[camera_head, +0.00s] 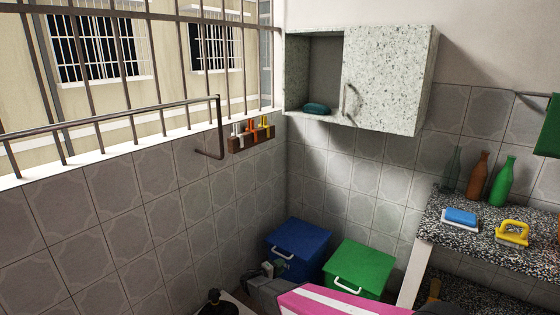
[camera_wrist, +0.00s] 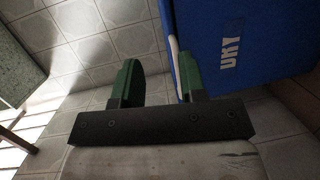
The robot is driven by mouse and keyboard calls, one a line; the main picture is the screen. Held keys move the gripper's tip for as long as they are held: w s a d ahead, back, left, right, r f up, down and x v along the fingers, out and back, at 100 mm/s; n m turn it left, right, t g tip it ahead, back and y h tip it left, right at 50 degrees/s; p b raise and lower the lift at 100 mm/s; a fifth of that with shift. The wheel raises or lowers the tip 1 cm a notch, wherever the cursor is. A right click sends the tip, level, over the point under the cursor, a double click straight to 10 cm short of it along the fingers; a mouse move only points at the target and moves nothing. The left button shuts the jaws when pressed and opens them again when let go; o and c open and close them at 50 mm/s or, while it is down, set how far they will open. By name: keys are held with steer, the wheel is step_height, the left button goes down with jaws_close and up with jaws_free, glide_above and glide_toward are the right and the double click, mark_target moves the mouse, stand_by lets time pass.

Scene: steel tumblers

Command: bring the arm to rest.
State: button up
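My gripper (camera_wrist: 158,62) shows in the wrist view with its two green fingers spread apart. I see nothing clasped between them. The blue bin (camera_wrist: 240,40) with white lettering fills the upper right there, and its white handle (camera_wrist: 172,55) passes beside the right finger; I cannot tell whether they touch. In the head view my gripper (camera_head: 265,271) is small and low, in front of the blue bin (camera_head: 298,242) and partly over it.
A green bin (camera_head: 358,268) stands right of the blue one. A speckled counter (camera_head: 445,215) at the right holds bottles, a blue sponge-like item (camera_head: 460,217) and a yellow-handled brush (camera_head: 512,233). A wall cabinet (camera_head: 390,78) hangs above. A pink-and-white striped surface (camera_head: 335,303) crosses the bottom.

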steer(key=s+d+r+m+g+y, duration=0.25)
steer(key=s+d+r+g, duration=0.25)
steer(key=d, duration=0.3)
steer(key=s+d+r+m+g+y, duration=0.1)
steer(key=s+d+r+m+g, duration=0.25)
steer(key=d, duration=0.45)
steer(key=s+d+r+m+g+y, duration=0.2)
steer(key=s+d+r+y, duration=0.2)
steer(key=s+r+y, duration=0.5)
step_height(320, 180, up, 2)
steer(key=shift+s+r, duration=0.15)
steer(key=shift+s, duration=0.65)
steer(key=shift+g, duration=0.25)
